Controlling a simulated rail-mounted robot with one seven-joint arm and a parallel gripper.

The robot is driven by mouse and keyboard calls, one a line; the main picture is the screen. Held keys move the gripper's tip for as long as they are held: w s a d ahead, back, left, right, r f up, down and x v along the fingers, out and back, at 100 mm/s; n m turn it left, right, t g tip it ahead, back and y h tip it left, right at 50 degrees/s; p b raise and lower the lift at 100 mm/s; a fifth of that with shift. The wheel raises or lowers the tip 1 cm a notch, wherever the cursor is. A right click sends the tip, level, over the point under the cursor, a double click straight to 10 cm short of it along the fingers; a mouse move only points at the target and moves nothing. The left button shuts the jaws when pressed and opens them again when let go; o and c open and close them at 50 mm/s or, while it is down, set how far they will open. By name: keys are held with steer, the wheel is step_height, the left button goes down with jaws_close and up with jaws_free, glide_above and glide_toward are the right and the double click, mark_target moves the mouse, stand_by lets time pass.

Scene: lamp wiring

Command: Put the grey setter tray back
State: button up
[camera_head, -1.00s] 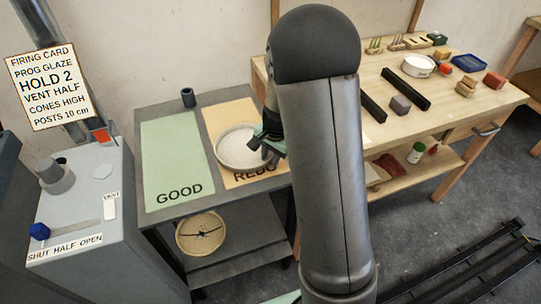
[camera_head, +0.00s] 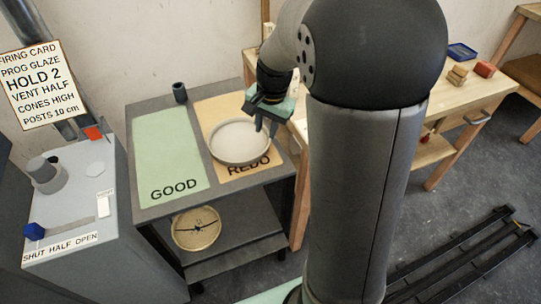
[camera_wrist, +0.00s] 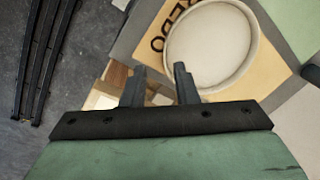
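The grey setter tray (camera_head: 240,142) is a round, shallow, pale-grey dish with a raised rim. It lies flat on the yellow REDO mat (camera_head: 218,109) on the cart's top. In the wrist view the tray (camera_wrist: 212,45) is beyond my fingers, at upper right. My gripper (camera_head: 266,128) points down at the tray's right edge in the head view. In the wrist view my gripper (camera_wrist: 159,84) has its two fingers apart with nothing between them. One fingertip overlaps the tray's edge in the picture; I cannot tell whether it touches.
A green GOOD mat (camera_head: 165,160) beside it is bare. A small dark cup (camera_head: 180,92) stands at the cart's back. The grey kiln (camera_head: 75,205) is at left, a wooden bench (camera_head: 470,95) at right.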

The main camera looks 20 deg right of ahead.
steer(key=s+a+r+n, duration=0.1)
steer(key=s+a+n, duration=0.3)
steer(key=s, duration=0.5)
steer(key=shift+s+r, duration=0.3)
steer(key=shift+r, duration=0.05)
steer(key=shift+o, duration=0.4)
steer(key=s+a+f+n, duration=0.1)
steer(key=s+a+n, duration=0.1)
steer(key=s+n, duration=0.4)
steer(key=s, duration=0.5)
steer(key=shift+s+f+g+h, duration=0.3)
steer(key=shift+h, duration=0.1)
